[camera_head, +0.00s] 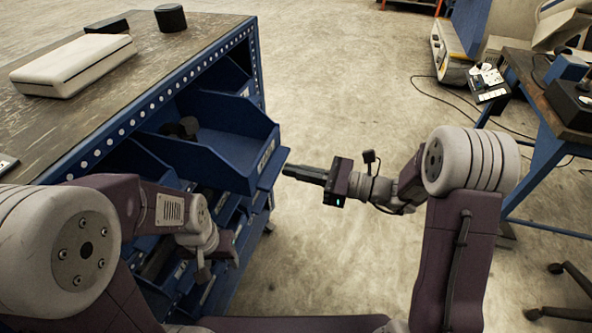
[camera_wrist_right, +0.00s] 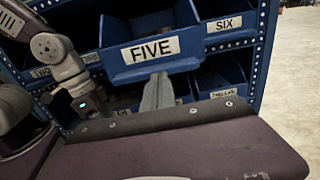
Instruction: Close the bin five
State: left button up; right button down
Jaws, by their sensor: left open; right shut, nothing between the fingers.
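Bin five (camera_head: 215,150) is a blue open-topped bin pulled well out of the blue rack in the head view. Its front, with a white "FIVE" label, faces my right wrist view (camera_wrist_right: 185,62). Dark contents show toward its back. My right gripper (camera_head: 287,170) is shut and empty, just in front of the bin's front wall. In the right wrist view its fingers (camera_wrist_right: 159,82) point at the lower edge of that wall; I cannot tell if they touch. My left gripper (camera_wrist_right: 95,103) is open, low beside the rack, its fingertips mostly hidden.
Bin six (camera_wrist_right: 228,25) sits to the right of bin five, with more labelled bins below. The rack's worktop (camera_head: 60,110) carries a white case (camera_head: 72,65) and a black cylinder (camera_head: 170,17). Open floor lies right of the rack; another bench (camera_head: 545,85) stands further right.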

aim_at(232, 155)
jog(key=x, duration=1.6)
jog(key=shift+a+p, duration=0.35)
jog(key=shift+p, duration=0.05)
jog(key=shift+r, duration=0.1)
jog(key=shift+w, duration=0.1)
jog(key=shift+d, duration=0.1)
